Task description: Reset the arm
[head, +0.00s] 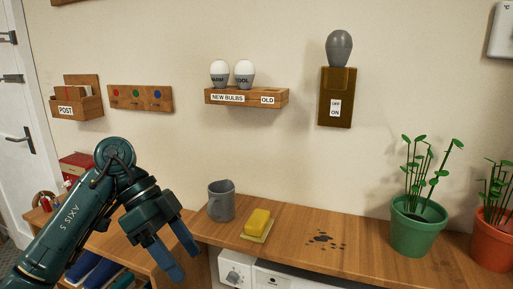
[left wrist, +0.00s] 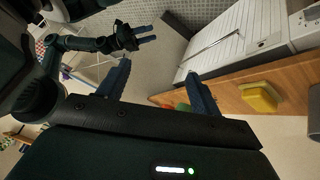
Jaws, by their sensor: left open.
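My left arm comes in from the left in the head view. My left gripper (head: 178,262) points down and to the right, in front of the wooden counter's left end. Its two fingers are apart with nothing between them. In the left wrist view the fingers of my left gripper (left wrist: 157,70) are also spread and empty. My right arm shows at the upper left of the left wrist view, with its gripper (left wrist: 147,34) small and its two fingers apart. The right arm is outside the head view.
A grey cup (head: 221,203) and a yellow sponge (head: 258,221) on a small tray stand on the counter (head: 290,230), right of my left gripper. Dark spots (head: 324,239) mark the counter. Green (head: 415,234) and orange (head: 492,245) plant pots stand at right. A bulb shelf (head: 246,98) hangs above.

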